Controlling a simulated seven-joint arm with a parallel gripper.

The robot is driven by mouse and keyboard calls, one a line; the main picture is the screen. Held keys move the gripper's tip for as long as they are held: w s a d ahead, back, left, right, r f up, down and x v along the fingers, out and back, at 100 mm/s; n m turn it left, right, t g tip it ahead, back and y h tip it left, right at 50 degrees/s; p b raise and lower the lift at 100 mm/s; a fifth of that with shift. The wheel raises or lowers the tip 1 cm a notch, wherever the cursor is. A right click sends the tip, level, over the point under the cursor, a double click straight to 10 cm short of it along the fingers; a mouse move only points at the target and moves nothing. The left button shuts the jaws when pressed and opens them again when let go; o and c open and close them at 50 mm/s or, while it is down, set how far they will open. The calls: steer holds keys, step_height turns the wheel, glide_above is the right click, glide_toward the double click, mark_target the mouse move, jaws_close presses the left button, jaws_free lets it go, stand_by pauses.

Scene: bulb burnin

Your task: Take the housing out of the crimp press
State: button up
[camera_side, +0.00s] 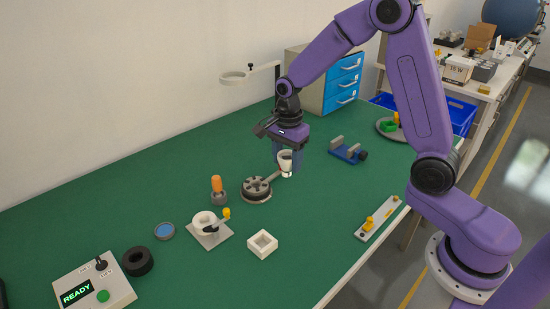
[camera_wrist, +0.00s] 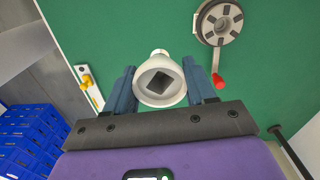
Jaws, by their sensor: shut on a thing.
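My gripper (camera_side: 287,152) is shut on a white cup-shaped housing (camera_side: 285,160), held above the green table. In the wrist view the housing (camera_wrist: 157,101) sits between the two blue fingers, wide end toward the camera, with a dark square opening inside and a narrower end beyond. The crimp press (camera_side: 257,189), which I take to be the round grey device with segments around its centre, stands just left of and below the housing in the side view. In the wrist view the press (camera_wrist: 217,22) is at upper right, its red-tipped lever pointing down. The housing is apart from it.
An orange-handled tool (camera_side: 217,186), a white ring on a plate with a yellow-knobbed lever (camera_side: 211,230) and a white square box (camera_side: 262,244) stand nearer the camera. A blue vise-like fixture (camera_side: 347,150) is to the right. A READY control box (camera_side: 94,286) is at front left.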

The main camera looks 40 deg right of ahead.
steer(key=shift+s+r, duration=0.5)
steer(key=shift+s, duration=0.25)
steer(key=shift+r, duration=2.1)
